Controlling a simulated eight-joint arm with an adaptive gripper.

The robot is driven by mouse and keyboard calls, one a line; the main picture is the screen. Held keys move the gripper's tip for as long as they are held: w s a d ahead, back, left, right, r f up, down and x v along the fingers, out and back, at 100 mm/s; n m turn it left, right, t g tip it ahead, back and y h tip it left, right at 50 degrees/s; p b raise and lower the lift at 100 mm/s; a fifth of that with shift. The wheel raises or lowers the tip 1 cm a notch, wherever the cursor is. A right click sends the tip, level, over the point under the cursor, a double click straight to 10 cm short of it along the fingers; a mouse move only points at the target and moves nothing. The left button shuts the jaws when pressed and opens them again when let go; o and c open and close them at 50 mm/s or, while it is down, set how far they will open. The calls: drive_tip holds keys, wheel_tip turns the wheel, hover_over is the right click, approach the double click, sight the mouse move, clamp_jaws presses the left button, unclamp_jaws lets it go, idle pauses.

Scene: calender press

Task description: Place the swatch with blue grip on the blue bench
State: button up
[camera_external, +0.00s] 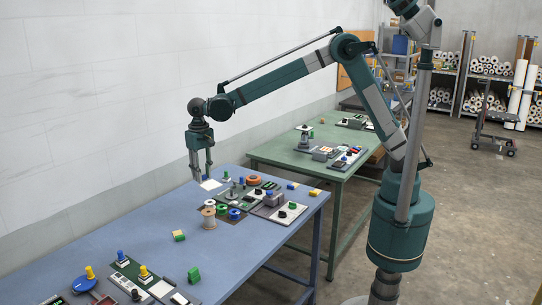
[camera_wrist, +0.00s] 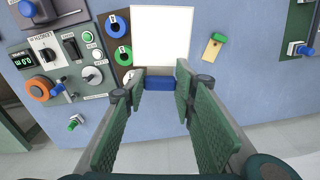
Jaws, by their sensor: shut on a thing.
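The swatch is a white square sheet (camera_wrist: 162,35) with a blue grip (camera_wrist: 159,83) at its near edge. My gripper (camera_wrist: 160,80) is shut on the blue grip between its two green ribbed fingers. I cannot tell whether the swatch touches the bench. The grip is hidden in the external view.
A green bench (camera_external: 270,152) stands behind. The bench's middle has free room.

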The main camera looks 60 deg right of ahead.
drive_tip(key=s+a+n, duration=0.2)
drive_tip(key=s+a, duration=1.2)
drive_tip(key=s, duration=0.2)
hover_over(211, 248)
wheel_tip(211, 248, down, 10)
drive_tip(key=shift+s+f, duration=0.2)
drive_tip(key=shift+f, duration=0.4)
drive_tip(key=shift+f, duration=3.1)
drive_tip(key=shift+f, duration=0.1)
drive_tip(key=shift+f, duration=1.8)
drive_tip(key=shift+f+b, duration=0.15)
drive_tip(key=shift+b, duration=0.15)
